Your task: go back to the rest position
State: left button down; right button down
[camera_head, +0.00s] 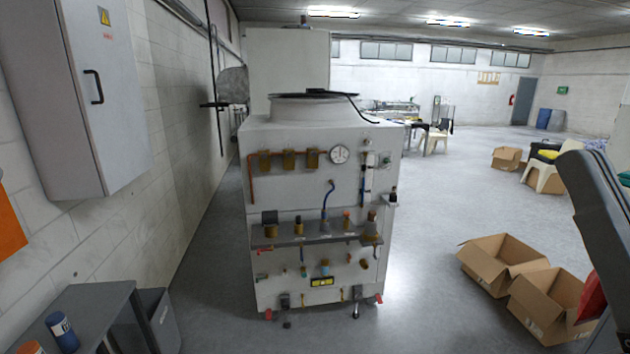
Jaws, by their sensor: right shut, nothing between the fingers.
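My right arm (605,215) comes in at the right edge, dark grey and raised. My left gripper is not in view. The ozone washer (310,195) stands upright ahead, a large white cabinet with a round gauge (339,154), copper pipes and several valves on its front. My right arm is well to the right of the washer and apart from it.
Open cardboard boxes (500,262) lie on the floor at the right. A grey wall cabinet (85,85) hangs at the left. A grey table (85,300) with a blue can (62,330) and a bin (158,318) stand at lower left.

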notch_tip(320, 180, up, 38)
jog(key=p, duration=3.5)
jog(key=shift+p, duration=0.3)
